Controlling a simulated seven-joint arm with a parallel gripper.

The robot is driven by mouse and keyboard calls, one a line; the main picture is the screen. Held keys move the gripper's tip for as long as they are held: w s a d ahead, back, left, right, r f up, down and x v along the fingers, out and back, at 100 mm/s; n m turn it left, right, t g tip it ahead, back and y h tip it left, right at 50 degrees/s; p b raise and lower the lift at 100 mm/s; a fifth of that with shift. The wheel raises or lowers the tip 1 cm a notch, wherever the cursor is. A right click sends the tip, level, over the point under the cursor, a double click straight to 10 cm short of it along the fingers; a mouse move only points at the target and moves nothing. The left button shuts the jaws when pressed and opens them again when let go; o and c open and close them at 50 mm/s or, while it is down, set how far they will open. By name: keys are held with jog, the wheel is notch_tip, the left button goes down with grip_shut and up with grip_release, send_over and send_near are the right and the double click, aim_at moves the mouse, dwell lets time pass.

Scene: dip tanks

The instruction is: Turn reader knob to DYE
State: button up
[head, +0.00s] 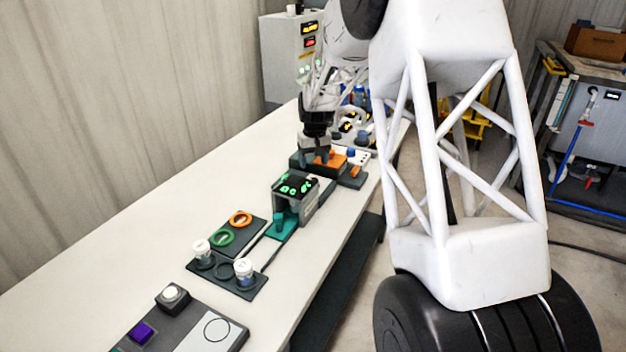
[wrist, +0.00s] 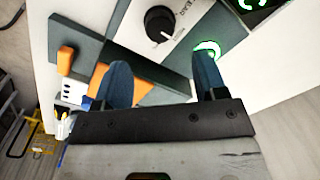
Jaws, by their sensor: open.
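A round black knob (wrist: 160,22) with a white pointer mark shows at the top of the wrist view, on a pale panel. In the head view my gripper (head: 317,150) hangs over the dark unit with the orange part; the knob cannot be made out there.
A box with green-lit displays (head: 297,188) stands just in front of my gripper. A green-lit ring (wrist: 207,48) shows by the right fingertip. An orange block (wrist: 65,61) lies to the left. Jars (head: 244,272) and colored rings stand nearer; the table's left side (head: 130,240) is clear.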

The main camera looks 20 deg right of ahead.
aim_at(313, 179)
jog(key=shift+a+f, duration=0.1)
jog(key=shift+f, duration=3.7)
jog(key=shift+c, duration=0.3)
jog(key=c, duration=0.9)
jog(key=shift+o, duration=0.2)
jog(key=shift+m, duration=0.7)
jog(key=o, duration=0.9)
jog(key=shift+r, duration=0.15)
jog(key=shift+r, duration=3.8)
